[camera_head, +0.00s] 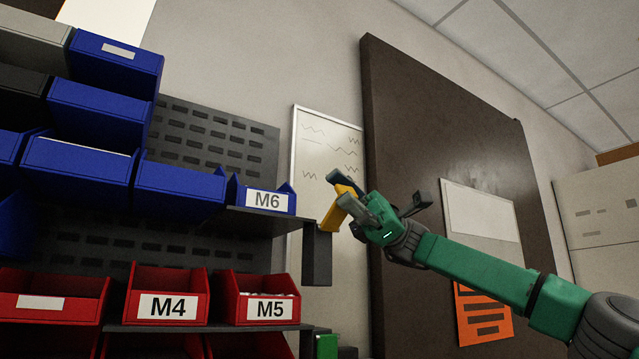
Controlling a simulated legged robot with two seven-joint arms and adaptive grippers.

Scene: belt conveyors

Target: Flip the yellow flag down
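The yellow flag (332,217) is at the right end of the upper shelf, beside its dark bracket (317,256). It is a small slab, tilted, with its upper end leaning right. My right gripper (341,187) reaches in from the right on a green arm. Its two grey fingers stand apart, one above and behind the flag and one in front of its right side. The front finger hides part of the flag. I cannot tell whether either finger touches it. My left gripper is not in view.
A blue bin marked M6 (264,200) stands left of the flag. Red bins M4 (168,305) and M5 (268,311) are on the shelf below. A green block (326,346) is near that shelf's end. A brown board (430,130) stands behind my arm.

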